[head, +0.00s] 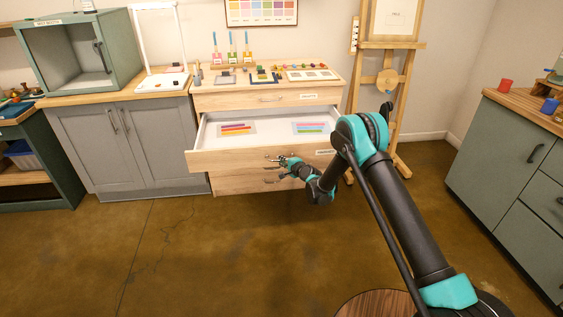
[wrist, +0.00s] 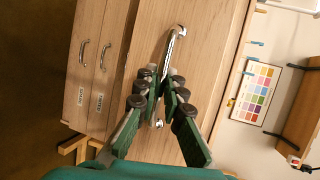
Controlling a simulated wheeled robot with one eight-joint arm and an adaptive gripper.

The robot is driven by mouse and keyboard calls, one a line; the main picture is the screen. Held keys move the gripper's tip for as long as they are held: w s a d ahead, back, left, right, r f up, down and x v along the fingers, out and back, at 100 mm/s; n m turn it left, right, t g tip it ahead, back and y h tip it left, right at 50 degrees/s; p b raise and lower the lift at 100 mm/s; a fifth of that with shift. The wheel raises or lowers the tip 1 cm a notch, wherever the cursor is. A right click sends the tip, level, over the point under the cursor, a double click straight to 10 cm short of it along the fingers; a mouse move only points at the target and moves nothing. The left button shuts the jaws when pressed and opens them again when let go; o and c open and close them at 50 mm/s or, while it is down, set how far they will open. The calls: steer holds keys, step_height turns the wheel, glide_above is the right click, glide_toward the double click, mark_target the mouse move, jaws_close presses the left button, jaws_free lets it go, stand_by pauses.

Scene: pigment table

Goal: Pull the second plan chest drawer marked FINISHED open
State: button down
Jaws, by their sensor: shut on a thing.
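The plan chest (head: 210,102) stands against the back wall. Its second drawer (head: 215,160) is pulled well out and shows a pale inside; the small label (head: 326,152) on its front is too small to read surely. Two sheets with coloured stripes lie inside, a left sheet (head: 236,129) and a right sheet (head: 311,128). My gripper (head: 275,163) is at the middle of this drawer's front. In the wrist view my gripper (wrist: 161,82) is shut on the bright bar handle (wrist: 179,32), whose two ends show beyond the fingers.
The closed top drawer (head: 230,101) is above, with brushes and paints on the chest top. Lower drawers show shut in the wrist view, with handles (wrist: 82,50) and labels. An easel (head: 402,70) stands close right. The floor (head: 190,255) in front is clear.

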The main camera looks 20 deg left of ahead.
steer(key=c, duration=1.6)
jaws_free()
steer(key=shift+d, duration=0.1)
steer(key=v, duration=1.1)
steer(key=shift+s+d, duration=0.2)
steer(key=shift+d, duration=0.15)
